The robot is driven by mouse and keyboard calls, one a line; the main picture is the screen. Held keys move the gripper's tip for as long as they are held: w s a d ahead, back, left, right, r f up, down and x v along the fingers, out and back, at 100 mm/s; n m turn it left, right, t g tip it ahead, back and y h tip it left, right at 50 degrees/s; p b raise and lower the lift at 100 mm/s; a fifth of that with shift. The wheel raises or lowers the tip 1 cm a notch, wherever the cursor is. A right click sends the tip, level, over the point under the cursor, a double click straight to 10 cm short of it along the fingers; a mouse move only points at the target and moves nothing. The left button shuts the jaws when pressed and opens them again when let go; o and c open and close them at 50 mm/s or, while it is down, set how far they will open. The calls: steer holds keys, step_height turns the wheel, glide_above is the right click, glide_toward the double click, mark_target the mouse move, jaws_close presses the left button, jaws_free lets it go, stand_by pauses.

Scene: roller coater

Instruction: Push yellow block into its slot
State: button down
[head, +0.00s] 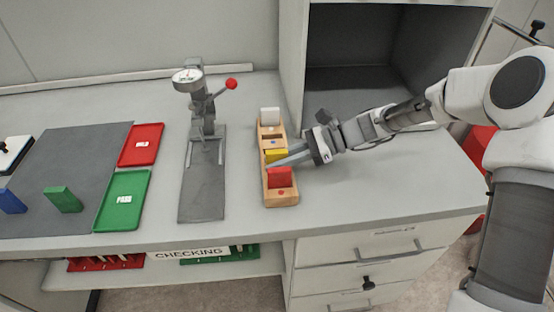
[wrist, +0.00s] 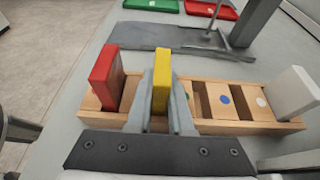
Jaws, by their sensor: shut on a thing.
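The yellow block (wrist: 162,76) stands upright between the fingers of my gripper (wrist: 161,95), which is shut on it. In the head view the yellow block (head: 276,156) is partly behind the fingers of my gripper (head: 277,163). It is at the wooden slotted rack (head: 281,199), between the red block and the empty slots. The fingers hide its lower end in the wrist view, so I cannot tell how deep it sits. The wooden rack (wrist: 248,127) shows a blue dot and a white dot between its slots.
A red block (head: 279,178) and a white block (head: 269,116) stand at opposite ends of the rack. A gauge press (head: 207,125) stands to the left. Red (head: 142,146) and green (head: 123,201) trays lie beyond it. The table right of the rack is clear below my arm.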

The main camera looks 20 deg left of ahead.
steer(key=shift+f, duration=0.25)
steer(key=c, duration=0.8)
jaws_free()
steer(key=shift+d+f, duration=0.1)
steer(key=shift+f, duration=0.25)
steer(key=shift+r, duration=0.5)
steer(key=p+v, duration=0.2)
steer(key=v, duration=1)
steer(key=s+d+r+n+t+h, duration=0.4)
steer(key=s+d, duration=0.2)
steer(key=d, duration=0.2)
steer(key=s+d+r+n+t+h, duration=0.4)
steer(key=s+d, duration=0.3)
steer(key=s+d+r+n+t+h, duration=0.3)
steer(key=s+d+r+n+t, duration=0.1)
steer(key=s+d, duration=0.3)
steer(key=shift+s+d+h, duration=0.2)
steer(key=shift+d+h, duration=0.2)
steer(key=shift+d, duration=0.4)
